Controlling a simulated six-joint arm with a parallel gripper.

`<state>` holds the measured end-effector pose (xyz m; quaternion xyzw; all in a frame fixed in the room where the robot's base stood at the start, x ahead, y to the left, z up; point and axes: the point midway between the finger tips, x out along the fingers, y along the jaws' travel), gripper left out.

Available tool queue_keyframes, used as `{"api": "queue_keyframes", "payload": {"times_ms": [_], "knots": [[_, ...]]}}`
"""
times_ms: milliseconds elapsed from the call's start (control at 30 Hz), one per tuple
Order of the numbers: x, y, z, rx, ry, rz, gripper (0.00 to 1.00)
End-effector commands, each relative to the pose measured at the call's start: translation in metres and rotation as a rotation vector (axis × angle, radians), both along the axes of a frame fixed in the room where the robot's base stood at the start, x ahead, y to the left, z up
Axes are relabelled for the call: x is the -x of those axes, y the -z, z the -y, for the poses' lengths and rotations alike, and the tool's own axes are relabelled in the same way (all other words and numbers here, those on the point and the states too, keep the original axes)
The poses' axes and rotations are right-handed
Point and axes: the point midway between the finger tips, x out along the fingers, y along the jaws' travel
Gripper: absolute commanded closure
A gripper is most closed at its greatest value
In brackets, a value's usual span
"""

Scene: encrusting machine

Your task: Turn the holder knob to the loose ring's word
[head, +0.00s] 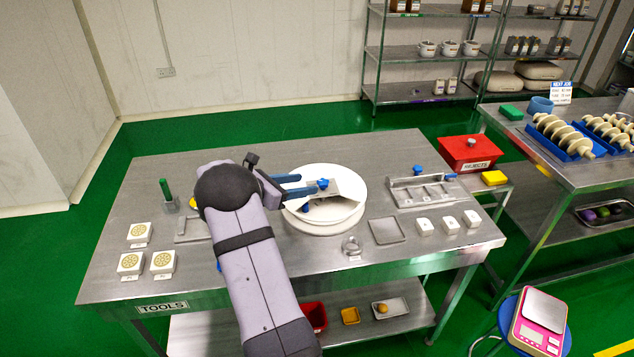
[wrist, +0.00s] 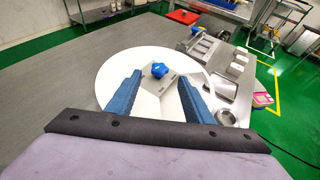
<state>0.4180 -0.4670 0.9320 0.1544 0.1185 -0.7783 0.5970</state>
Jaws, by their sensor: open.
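A blue lobed knob (head: 322,184) stands on a metal plate on top of a white round disc (head: 347,219) on the steel table. In the wrist view the same knob (wrist: 160,70) shows just beyond and between my fingertips. My gripper (head: 307,184) is open, with its two blue fingers apart over the disc; I cannot tell whether they touch the knob. Another blue knob (head: 417,170) sits at the back of a metal holder (head: 405,194) to the right. A small round metal piece (head: 351,245) with a tag lies in front of the disc. No word is readable on any of these.
A shallow metal tray (head: 388,231) and white blocks (head: 448,224) lie right of the disc. Patterned white blocks (head: 131,262) are on the left. A red rejects box (head: 468,153) stands beyond the table's right end. The table's back left is clear.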

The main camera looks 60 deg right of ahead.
Motion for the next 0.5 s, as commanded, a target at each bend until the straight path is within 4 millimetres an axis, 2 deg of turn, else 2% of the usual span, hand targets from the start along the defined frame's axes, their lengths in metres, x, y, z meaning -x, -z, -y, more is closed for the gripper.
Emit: {"api": "queue_keyframes", "payload": {"times_ms": [500], "knots": [[0.015,0.021,0.053,-0.001,0.001,0.0,0.53]]}}
